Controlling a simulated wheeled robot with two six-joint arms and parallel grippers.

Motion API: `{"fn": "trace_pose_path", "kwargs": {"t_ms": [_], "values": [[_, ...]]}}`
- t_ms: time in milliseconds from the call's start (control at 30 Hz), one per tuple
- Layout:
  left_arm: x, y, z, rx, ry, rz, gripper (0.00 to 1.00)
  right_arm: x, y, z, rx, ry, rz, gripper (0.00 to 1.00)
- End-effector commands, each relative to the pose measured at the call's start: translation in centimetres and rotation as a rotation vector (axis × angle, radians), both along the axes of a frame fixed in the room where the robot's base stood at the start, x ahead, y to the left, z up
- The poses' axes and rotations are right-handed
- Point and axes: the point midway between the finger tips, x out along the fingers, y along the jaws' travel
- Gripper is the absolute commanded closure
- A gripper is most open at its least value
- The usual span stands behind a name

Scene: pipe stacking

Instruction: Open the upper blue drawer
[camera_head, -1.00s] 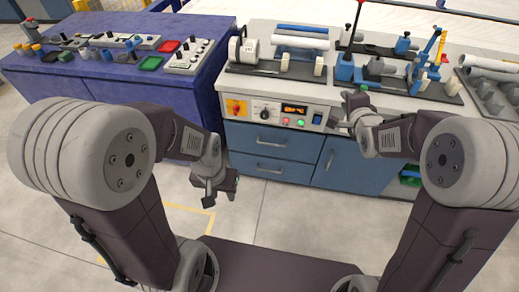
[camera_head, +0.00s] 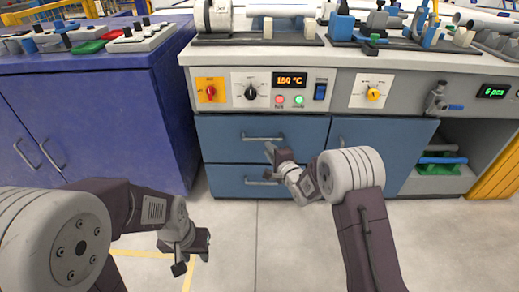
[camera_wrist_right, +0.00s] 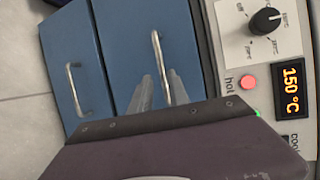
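The upper blue drawer (camera_head: 225,137) is flush with the cabinet front in the head view, with a horizontal metal bar handle (camera_head: 262,137). My right gripper (camera_head: 270,157) is just in front of the drawer, near the handle. In the right wrist view, the upper drawer (camera_wrist_right: 135,40) appears turned sideways. The fingers of my right gripper (camera_wrist_right: 161,92) are apart, one to each side of the handle (camera_wrist_right: 158,55) as seen there; contact cannot be told. My left gripper (camera_head: 192,258) is open and empty, low over the floor at the left.
The lower blue drawer (camera_head: 225,181) is shut below. A blue door (camera_head: 385,150) is to the right. The control panel (camera_head: 222,91) with knobs, buttons and display lies above the drawers. A dark blue cabinet (camera_head: 130,130) stands left. The floor (camera_head: 240,235) in front is clear.

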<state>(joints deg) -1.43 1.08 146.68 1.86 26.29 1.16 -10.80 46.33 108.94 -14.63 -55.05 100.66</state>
Motion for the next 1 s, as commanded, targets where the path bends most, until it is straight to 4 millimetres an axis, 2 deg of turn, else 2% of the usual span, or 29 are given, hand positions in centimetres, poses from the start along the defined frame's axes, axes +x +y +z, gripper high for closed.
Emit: {"fn": "trace_pose_path", "kwargs": {"t_ms": [200,267,367,400,500,700,967,1000], "values": [[0.0,0.0,3.5,0.0,0.0,0.0,0.64,1.5,0.7,0.8,-0.001,0.003,0.0,0.79],[0.0,0.0,4.6,0.0,-0.001,0.0,0.64,2.3,1.0,0.6,-0.001,0.002,0.0,0.79],[0.0,0.0,5.3,0.0,0.0,0.0,0.64,4.1,1.7,-0.1,0.0,0.0,0.0,0.79],[0.0,0.0,3.7,0.0,-0.001,0.0,0.64,4.9,2.1,-1.3,0.001,-0.003,0.0,0.79],[0.0,0.0,2.2,0.0,0.001,0.0,0.64,6.5,2.7,-1.7,0.0,-0.004,0.0,0.79],[0.0,0.0,1.5,0.0,0.0,0.0,0.64,8.1,3.4,-1.6,0.0,-0.002,0.0,0.79],[0.0,0.0,1.6,0.0,0.0,0.0,0.64,8.2,3.4,-1.5,-0.001,0.001,-0.001,0.79],[0.0,0.0,1.6,0.0,0.0,0.0,0.64,8.2,3.4,-1.5,-0.001,0.001,-0.001,0.84]]}}
